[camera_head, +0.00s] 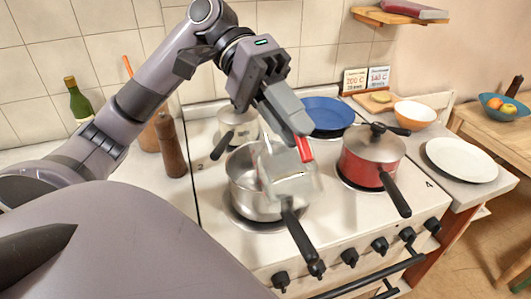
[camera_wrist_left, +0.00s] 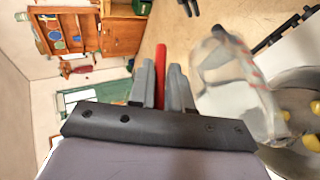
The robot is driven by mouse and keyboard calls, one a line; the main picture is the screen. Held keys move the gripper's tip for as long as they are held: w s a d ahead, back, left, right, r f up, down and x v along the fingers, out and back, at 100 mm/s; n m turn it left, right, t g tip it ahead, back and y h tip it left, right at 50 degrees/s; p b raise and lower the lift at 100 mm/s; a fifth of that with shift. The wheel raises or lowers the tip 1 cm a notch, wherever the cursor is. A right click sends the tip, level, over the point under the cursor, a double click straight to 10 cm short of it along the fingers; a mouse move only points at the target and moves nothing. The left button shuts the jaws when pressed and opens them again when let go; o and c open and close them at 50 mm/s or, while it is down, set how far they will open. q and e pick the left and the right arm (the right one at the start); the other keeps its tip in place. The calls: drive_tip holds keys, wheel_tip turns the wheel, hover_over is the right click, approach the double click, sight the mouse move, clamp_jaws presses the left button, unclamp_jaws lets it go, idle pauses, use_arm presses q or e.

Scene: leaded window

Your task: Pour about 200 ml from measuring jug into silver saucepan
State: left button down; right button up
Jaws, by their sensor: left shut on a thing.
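The clear measuring jug (camera_head: 290,172) with red markings is over the silver saucepan (camera_head: 243,201) on the front left burner, and it looks tilted. My left gripper (camera_head: 301,142) is above the saucepan, shut on the jug's red handle. In the left wrist view the red handle (camera_wrist_left: 161,72) is between the fingers (camera_wrist_left: 161,88), and the blurred jug (camera_wrist_left: 238,85) is to their right. There a metal pan (camera_wrist_left: 287,82), which looks like the silver saucepan, holds several yellow pieces (camera_wrist_left: 313,141). Any stream of liquid is hard to make out. My right gripper is not in view.
A red lidded saucepan (camera_head: 366,173) stands right of the silver one. A pepper mill (camera_head: 170,150) and bottle (camera_head: 78,103) stand left; an orange bowl (camera_head: 414,114) and white plate (camera_head: 461,160) are right.

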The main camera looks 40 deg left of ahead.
sight(305, 157)
use_arm(q)
drive_tip(key=shift+w+a+h, duration=0.3)
drive_tip(key=shift+a+h, duration=0.1)
drive_tip(key=shift+a, duration=0.1)
drive_tip(key=shift+w+a+h, duration=0.25)
drive_tip(key=shift+a+h, duration=0.15)
drive_tip(key=shift+a, duration=0.05)
idle(1.0)
drive_tip(key=s+d+y, duration=0.2)
drive_tip(key=d, duration=0.1)
drive_tip(key=shift+d+m+t+y, duration=0.25)
drive_tip(key=shift+m+t+y, duration=0.05)
drive_tip(key=shift+y, duration=0.1)
drive_tip(key=shift+s+d+f+t+y, duration=0.25)
drive_tip(key=shift+d+y, duration=0.15)
drive_tip(key=shift+y, duration=0.15)
drive_tip(key=shift+s+d+f+t+y, duration=0.15)
drive_tip(key=shift+s+d+f+y, duration=0.1)
drive_tip(key=shift+d+y, duration=0.25)
idle(1.1)
drive_tip(key=shift+s+d+f+m+t+y, duration=0.3)
drive_tip(key=shift+s+d+f+m+y, duration=0.1)
drive_tip(key=shift+d+y, duration=0.3)
drive_tip(key=s+d+f+m+t+y+b, duration=0.1)
drive_tip(key=s+d+f+t+y, duration=0.2)
drive_tip(key=d+f+y, duration=0.2)
drive_tip(key=shift+t+y, duration=0.3)
drive_tip(key=shift+y, duration=0.45)
drive_tip(key=shift+d, duration=0.1)
